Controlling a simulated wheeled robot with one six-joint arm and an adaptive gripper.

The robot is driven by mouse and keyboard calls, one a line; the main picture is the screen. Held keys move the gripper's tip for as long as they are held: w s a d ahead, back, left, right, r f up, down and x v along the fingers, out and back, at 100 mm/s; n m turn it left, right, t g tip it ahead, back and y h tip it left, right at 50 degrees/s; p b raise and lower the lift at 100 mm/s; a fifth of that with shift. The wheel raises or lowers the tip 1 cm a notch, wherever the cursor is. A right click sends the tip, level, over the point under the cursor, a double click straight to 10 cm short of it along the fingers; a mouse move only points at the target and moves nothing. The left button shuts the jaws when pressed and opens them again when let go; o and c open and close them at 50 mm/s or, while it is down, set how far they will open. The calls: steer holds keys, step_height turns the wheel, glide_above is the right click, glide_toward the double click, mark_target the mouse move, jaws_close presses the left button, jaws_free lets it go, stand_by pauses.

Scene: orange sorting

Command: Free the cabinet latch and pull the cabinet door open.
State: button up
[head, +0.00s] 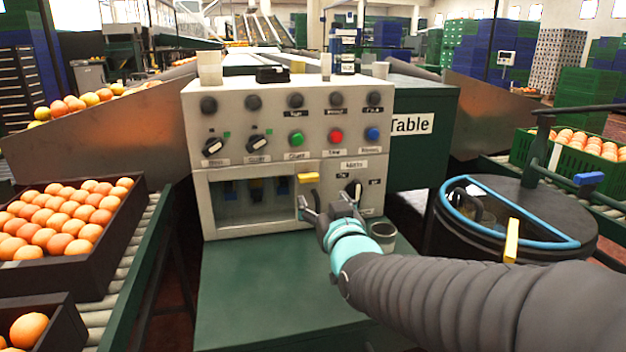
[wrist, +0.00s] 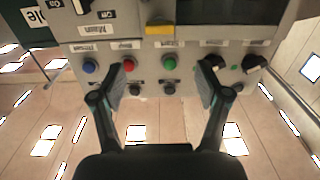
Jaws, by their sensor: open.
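The cabinet (head: 290,130) is a pale box with knobs and coloured buttons, standing on a green table. At its lower left is a framed window, the door (head: 245,230), with dark breaker-like parts behind it. The yellow latch (head: 308,177) lies level above the window's right end. It also shows in the upside-down wrist view (wrist: 159,29). My gripper (head: 330,203) is in front of the panel, just below and right of the latch. In the wrist view its fingers (wrist: 162,82) are spread, with nothing between them. Whether a finger touches the panel cannot be told.
A black rotary switch (head: 354,188) sits close to my gripper. A grey cup (head: 382,238) stands on the green table (head: 270,290) beside my wrist. A round bin with a blue rim (head: 520,225) is at right. The table front is clear.

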mark_target(309, 178)
steer(key=p+x, duration=0.1)
steer(key=x, duration=1)
steer(key=shift+w+a, duration=0.1)
steer(key=shift+w, duration=0.1)
jaws_close()
